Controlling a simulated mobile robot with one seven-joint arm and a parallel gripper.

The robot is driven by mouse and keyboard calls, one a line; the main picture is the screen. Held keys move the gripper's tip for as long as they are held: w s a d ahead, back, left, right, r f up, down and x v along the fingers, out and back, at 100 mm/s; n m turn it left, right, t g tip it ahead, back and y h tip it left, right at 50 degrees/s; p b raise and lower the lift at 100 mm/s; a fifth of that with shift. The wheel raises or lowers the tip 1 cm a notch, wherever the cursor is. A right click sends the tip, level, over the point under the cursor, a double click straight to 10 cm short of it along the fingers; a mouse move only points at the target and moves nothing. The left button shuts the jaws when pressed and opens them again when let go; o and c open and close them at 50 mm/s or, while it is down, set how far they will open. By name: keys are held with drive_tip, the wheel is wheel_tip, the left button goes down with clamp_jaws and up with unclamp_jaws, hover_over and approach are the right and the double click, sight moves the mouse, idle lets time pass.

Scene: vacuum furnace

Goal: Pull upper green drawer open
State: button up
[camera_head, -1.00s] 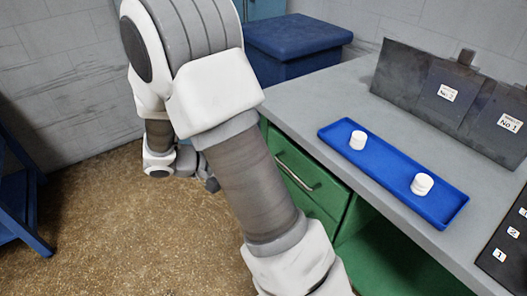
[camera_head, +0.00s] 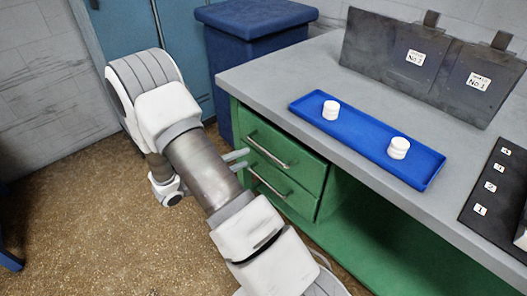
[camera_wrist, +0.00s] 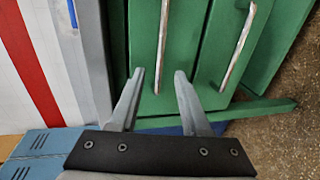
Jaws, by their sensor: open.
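The upper green drawer (camera_head: 283,143) is shut in the desk front just under the grey top. Its metal bar handle (camera_head: 268,150) also shows in the wrist view (camera_wrist: 163,40). My gripper (camera_head: 243,159) is open and empty at the left end of the drawer fronts, partly hidden by my arm. In the wrist view my two fingertips (camera_wrist: 160,74) point at the drawer, and the upper handle's near end lies between them in the picture. I cannot tell whether they touch it.
The lower green drawer (camera_head: 291,191) is shut, with its own handle (camera_head: 266,184). The grey desktop (camera_head: 270,84) holds a blue tray (camera_head: 364,142) with two white round pieces. A blue bin (camera_head: 247,50) stands left of the desk. Brown floor lies open in front.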

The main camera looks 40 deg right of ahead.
sight(262, 150)
drive_tip(key=b+x, duration=0.1)
drive_tip(key=x, duration=0.8)
drive_tip(key=shift+d, duration=0.25)
clamp_jaws()
idle(1.0)
